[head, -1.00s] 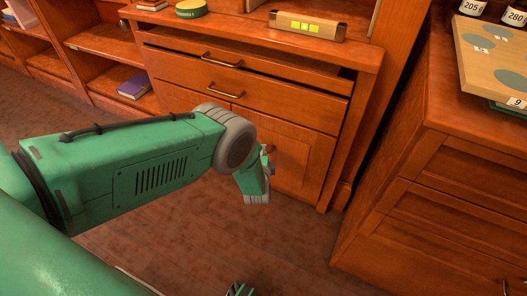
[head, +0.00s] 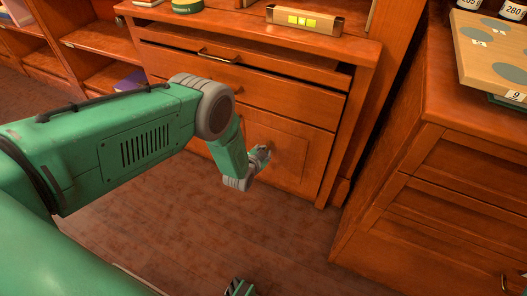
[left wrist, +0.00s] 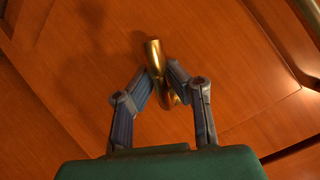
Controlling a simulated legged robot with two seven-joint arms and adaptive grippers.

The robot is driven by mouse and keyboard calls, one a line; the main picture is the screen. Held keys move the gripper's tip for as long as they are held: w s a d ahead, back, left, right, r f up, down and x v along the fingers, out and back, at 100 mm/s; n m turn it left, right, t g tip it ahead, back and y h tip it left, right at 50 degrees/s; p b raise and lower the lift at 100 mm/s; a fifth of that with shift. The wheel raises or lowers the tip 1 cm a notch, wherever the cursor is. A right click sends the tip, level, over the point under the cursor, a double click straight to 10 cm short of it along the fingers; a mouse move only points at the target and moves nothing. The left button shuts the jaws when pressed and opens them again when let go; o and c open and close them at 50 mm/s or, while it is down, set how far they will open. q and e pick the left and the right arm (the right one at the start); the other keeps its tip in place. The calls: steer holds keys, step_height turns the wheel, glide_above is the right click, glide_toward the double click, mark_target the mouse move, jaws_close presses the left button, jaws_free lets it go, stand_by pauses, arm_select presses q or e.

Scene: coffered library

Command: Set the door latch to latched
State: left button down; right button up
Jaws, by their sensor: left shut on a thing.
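The door latch shows as a polished brass lever (left wrist: 154,54) on the wooden cabinet door (left wrist: 85,85) in the left wrist view. My left gripper (left wrist: 170,84) has both fingers closed in around the lower part of the brass piece and is shut on it. In the head view, my left gripper (head: 261,157) is at the front of the same door (head: 300,152), below the drawers. There the latch is hidden by the gripper, and its exact setting cannot be told.
Above the door are drawers, one with a brass pull (head: 219,58). On top is a brass-coloured box with yellow-green squares (head: 305,19) and a green round tin (head: 187,5). A second wooden cabinet (head: 440,170) stands at right.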

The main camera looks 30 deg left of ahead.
arm_select(q)
steer(key=shift+d+f+n+h+b, duration=0.2)
steer(key=shift+n+h+b, duration=0.3)
steer(key=shift+n+h, duration=0.5)
steer(key=shift+d+f+n+h+b, duration=0.1)
steer(key=shift+d+n+h+b, duration=0.15)
steer(key=shift+n+h+b, duration=0.45)
steer(key=shift+s+n, duration=0.1)
steer(key=shift+n, duration=0.2)
steer(key=c, duration=1.5)
jaws_free()
steer(key=shift+d, duration=0.1)
steer(key=shift+s+r, duration=0.3)
steer(key=shift+s, duration=0.15)
steer(key=v, duration=1.1)
steer(key=shift+f, duration=0.15)
